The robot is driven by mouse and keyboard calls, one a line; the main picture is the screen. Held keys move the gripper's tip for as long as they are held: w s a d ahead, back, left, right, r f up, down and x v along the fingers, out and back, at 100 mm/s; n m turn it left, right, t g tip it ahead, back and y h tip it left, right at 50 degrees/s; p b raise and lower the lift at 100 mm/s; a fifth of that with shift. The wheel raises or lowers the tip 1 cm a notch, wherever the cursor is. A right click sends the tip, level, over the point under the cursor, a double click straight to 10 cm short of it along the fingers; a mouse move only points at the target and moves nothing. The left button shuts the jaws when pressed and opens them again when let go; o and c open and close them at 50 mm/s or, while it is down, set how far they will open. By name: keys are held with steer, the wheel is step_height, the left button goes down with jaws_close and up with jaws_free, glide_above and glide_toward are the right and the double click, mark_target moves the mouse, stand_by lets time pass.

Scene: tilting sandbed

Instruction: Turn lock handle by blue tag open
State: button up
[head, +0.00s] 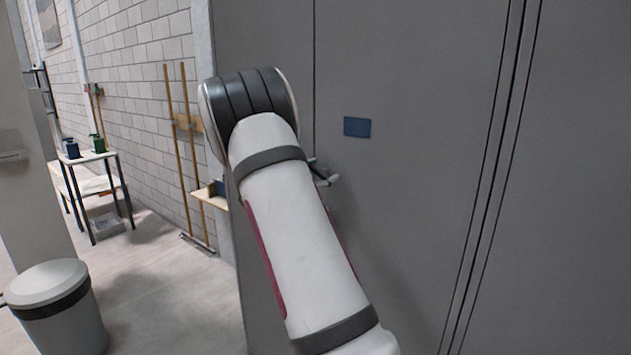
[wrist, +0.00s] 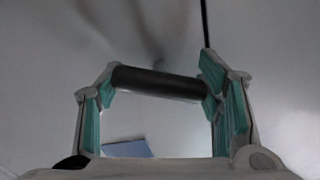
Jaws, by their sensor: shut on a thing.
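The blue tag (head: 357,127) is a flat rectangle on the grey cabinet door, right of my arm in the head view. Its edge also shows low in the wrist view (wrist: 127,149). The lock handle (wrist: 158,83) shows in the wrist view as a dark rounded bar. My gripper (wrist: 162,78) has teal-padded fingers at both ends of this bar and is shut on it. In the head view my arm hides most of the gripper and handle. A small grey and dark piece shows beside the arm, below the tag; I cannot tell whether it is handle or finger.
The grey door (head: 420,150) fills the right side, with dark vertical seams. A lidded bin (head: 60,315) stands at the lower left. A small table (head: 85,157) with blue and green items and a wooden shelf (head: 210,197) are by the brick wall. The floor between is clear.

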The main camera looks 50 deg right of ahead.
steer(key=m+b, duration=0.4)
steer(key=b, duration=0.1)
steer(key=m+b, duration=0.2)
steer(key=shift+w+f+m, duration=0.1)
steer(key=shift+f+m, duration=0.2)
steer(key=m+b, duration=0.3)
steer(key=b, duration=0.2)
steer(key=m+b, duration=0.3)
steer(key=shift+r+b, duration=0.15)
steer(key=shift+b, duration=0.2)
steer(key=o, duration=1.1)
steer(key=shift+o, duration=0.2)
steer(key=shift+r, duration=0.1)
steer(key=s+a, duration=0.1)
steer(key=a, duration=1.1)
